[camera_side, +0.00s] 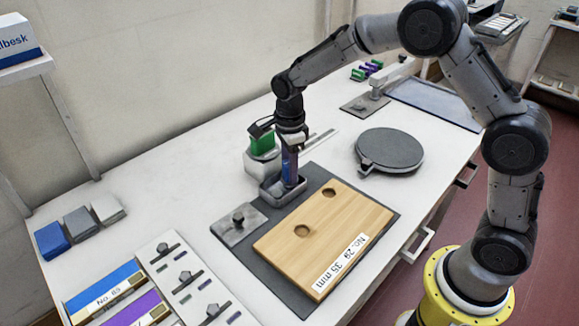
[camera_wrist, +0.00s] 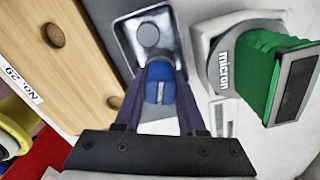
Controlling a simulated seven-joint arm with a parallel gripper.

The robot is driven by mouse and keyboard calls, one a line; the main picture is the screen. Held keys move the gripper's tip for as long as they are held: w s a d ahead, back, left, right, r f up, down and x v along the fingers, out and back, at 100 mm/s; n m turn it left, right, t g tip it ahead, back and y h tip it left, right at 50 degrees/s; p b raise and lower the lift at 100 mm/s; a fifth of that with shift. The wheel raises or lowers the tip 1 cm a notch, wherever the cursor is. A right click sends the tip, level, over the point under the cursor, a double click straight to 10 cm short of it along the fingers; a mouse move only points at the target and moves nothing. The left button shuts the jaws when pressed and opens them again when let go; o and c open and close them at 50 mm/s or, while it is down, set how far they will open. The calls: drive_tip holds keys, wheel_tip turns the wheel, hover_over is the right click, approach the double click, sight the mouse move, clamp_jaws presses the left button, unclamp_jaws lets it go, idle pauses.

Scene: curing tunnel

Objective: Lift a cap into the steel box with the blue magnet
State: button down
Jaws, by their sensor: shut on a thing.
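My gripper (camera_side: 290,166) is shut on the blue magnet (camera_wrist: 160,80), which is upright between its fingers. In the side view, the fingers reach down at the small steel box (camera_side: 270,192). In the wrist view, the box (camera_wrist: 128,32) is open, and a grey round piece (camera_wrist: 148,35), which looks like a cap, lies inside just beyond the magnet. I cannot tell whether magnet and cap touch. The wooden board (camera_side: 325,235), marked "No. 29 35 mm", lies on a dark mat beside the box and has two round holes.
A green block (camera_side: 262,143) on a whitish stand is close behind the box; it reads "micron" in the wrist view. A grey plate with a knob (camera_side: 238,222) lies left of the board. A round dark disc (camera_side: 390,148) is to the right. Trays fill the front left.

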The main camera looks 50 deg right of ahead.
drive_tip(key=shift+s+f, duration=0.1)
drive_tip(key=shift+f, duration=0.25)
idle(1.0)
drive_tip(key=shift+r, duration=3.65)
